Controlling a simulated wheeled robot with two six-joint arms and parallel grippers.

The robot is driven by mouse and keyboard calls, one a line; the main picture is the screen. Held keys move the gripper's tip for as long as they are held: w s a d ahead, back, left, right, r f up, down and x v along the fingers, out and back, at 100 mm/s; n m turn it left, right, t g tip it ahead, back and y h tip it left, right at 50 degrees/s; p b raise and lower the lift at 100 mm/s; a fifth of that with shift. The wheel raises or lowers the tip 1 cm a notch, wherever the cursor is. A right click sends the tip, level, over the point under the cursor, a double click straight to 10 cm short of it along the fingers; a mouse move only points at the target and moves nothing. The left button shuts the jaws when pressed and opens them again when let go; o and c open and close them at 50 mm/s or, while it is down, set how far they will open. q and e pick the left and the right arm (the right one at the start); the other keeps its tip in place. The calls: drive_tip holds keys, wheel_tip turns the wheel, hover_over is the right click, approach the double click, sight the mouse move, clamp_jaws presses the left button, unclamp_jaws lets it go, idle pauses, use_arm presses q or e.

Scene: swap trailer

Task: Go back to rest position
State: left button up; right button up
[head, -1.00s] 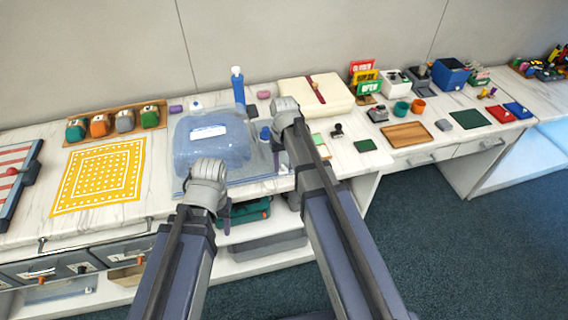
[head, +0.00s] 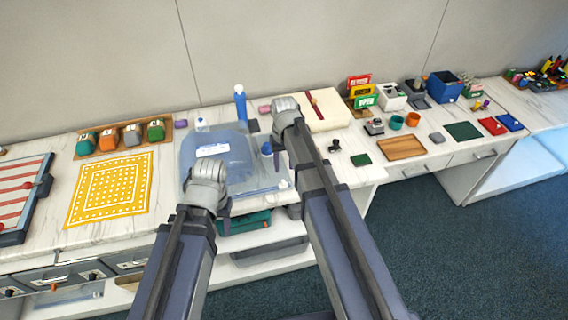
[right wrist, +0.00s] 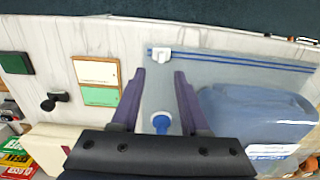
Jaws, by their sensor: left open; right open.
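My right gripper (head: 279,143) is above the right part of the blue tray area, near a blue-capped item (head: 266,148). In the right wrist view my right gripper (right wrist: 160,75) has its two fingers apart with nothing held. Beneath it are the pale blue tray (right wrist: 230,62) and a round blue cap (right wrist: 161,122).
A yellow dotted mat (head: 112,190) and several coloured holders (head: 133,135) lie left. A cream box (head: 325,112), brown tray (head: 402,148) and blue bin (head: 444,86) stand right. Drawers and a shelf with a green case (head: 244,222) are below the counter. Floor (head: 450,250) at right is clear.

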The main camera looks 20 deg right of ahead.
drive_tip(key=s+a+n, duration=0.2)
drive_tip(key=s+a, duration=0.3)
drive_tip(key=s, duration=0.3)
drive_tip(key=s+a+n+h, duration=0.1)
drive_tip(key=s+a, duration=0.5)
drive_tip(key=s, duration=0.3)
drive_tip(key=shift+s+n, duration=0.25)
drive_tip(key=shift+n, duration=0.15)
